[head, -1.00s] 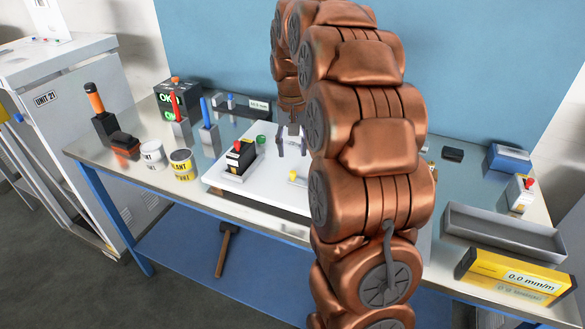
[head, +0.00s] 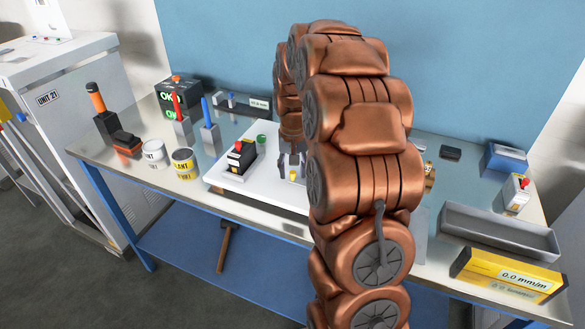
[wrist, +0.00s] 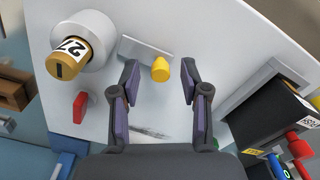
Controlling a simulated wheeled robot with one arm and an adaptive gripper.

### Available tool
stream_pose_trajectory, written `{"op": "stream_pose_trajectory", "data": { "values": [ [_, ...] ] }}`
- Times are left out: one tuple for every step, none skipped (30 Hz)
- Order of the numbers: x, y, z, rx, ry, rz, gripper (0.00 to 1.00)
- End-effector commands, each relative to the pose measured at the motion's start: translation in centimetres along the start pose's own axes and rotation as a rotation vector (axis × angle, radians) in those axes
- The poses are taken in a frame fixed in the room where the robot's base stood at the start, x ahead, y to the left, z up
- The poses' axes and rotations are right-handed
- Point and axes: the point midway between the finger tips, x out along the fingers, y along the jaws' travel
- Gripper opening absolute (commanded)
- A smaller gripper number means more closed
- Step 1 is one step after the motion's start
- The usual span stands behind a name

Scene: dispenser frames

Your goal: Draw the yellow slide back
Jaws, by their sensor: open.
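The yellow slide knob (wrist: 160,70) stands on a short grey rail (wrist: 140,52) fixed to the white board (wrist: 180,115). In the wrist view my gripper (wrist: 160,80) is open, with one dark finger to the left of the knob and one to the right. There is a clear gap on each side, so neither finger seems to touch it. Part of the board is hidden behind my arm in the head view.
A white cylinder with a brass knob (wrist: 69,60) and a red piece (wrist: 80,107) are left of my fingers in the wrist view. A black box (wrist: 262,120) is at right. Cans (head: 184,163) and a grey tray (head: 500,232) flank the board on the bench.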

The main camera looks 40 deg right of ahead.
Motion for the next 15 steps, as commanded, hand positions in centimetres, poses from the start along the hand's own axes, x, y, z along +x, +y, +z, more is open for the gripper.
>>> {"op": "stream_pose_trajectory", "data": {
  "values": [
    [0.00,0.00,0.00,0.000,0.000,0.000,0.46],
    [0.00,0.00,0.00,0.000,0.000,0.000,0.46],
    [0.00,0.00,0.00,0.000,0.000,0.000,0.46],
    [-0.01,0.00,-0.01,0.000,0.000,0.000,0.46],
    [-0.01,0.00,-0.01,0.000,0.000,0.000,0.43],
    [-0.01,0.00,0.00,0.000,0.000,0.000,0.39],
    [-0.01,0.00,0.00,0.000,0.000,0.000,0.36],
    [-0.02,0.00,0.00,0.000,0.000,0.000,0.33],
    [-0.02,-0.01,0.00,0.000,0.000,0.000,0.29],
    [-0.02,-0.01,0.00,0.000,0.000,0.000,0.26],
    [-0.02,-0.01,0.00,0.000,0.000,0.000,0.23],
    [-0.03,-0.01,0.00,0.000,0.000,0.000,0.18],
    [-0.03,-0.01,0.00,0.000,0.000,0.000,0.15],
    [-0.02,-0.01,0.00,0.000,0.000,0.000,0.12],
    [-0.02,-0.01,0.00,0.000,0.000,0.000,0.08]
  ]
}}
